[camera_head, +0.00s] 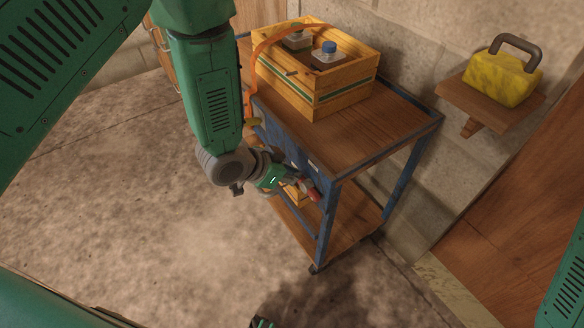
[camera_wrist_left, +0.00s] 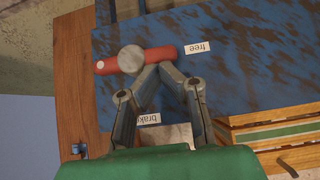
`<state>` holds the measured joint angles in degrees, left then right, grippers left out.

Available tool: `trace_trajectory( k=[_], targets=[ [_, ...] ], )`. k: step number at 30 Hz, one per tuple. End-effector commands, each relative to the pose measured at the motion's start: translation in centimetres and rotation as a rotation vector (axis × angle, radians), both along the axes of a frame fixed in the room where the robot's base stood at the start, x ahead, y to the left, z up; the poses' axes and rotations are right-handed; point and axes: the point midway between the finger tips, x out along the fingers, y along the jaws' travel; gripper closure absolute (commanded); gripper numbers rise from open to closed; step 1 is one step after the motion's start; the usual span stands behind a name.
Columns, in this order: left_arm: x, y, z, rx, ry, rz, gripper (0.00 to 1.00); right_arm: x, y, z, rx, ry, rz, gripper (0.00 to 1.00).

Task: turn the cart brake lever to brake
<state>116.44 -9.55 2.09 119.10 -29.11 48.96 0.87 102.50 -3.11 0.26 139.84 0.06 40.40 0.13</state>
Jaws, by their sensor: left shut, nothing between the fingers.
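The brake lever (camera_wrist_left: 160,57) is a red bar on a round grey hub, mounted on the cart's blue side panel (camera_wrist_left: 240,85). In the left wrist view it lies nearly level, its right end close to the "free" label (camera_wrist_left: 197,48). The "brake" label (camera_wrist_left: 148,118) lies lower, partly behind my fingers. My left gripper (camera_wrist_left: 158,70) is shut and empty, its fingertips at the lever's lower edge; I cannot tell whether they touch it. In the head view the left gripper (camera_head: 300,183) is at the cart's side, by the red lever (camera_head: 313,194). My right gripper's fingers are not seen.
The cart (camera_head: 350,145) has a wooden top and a lower shelf. A yellow block with a handle (camera_head: 502,78) sits on a wall shelf (camera_head: 490,105). The floor left of the cart is clear.

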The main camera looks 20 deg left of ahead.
Motion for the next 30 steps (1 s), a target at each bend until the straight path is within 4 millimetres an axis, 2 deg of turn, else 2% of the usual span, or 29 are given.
trace_trajectory(
  k=[13,30],
  targets=[
    [0.0,-0.1,-0.3,0.001,0.000,-0.001,1.00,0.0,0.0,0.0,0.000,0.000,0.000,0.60],
    [0.1,0.0,-0.4,-0.073,0.057,0.002,1.00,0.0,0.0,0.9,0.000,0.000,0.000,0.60]
  ],
)
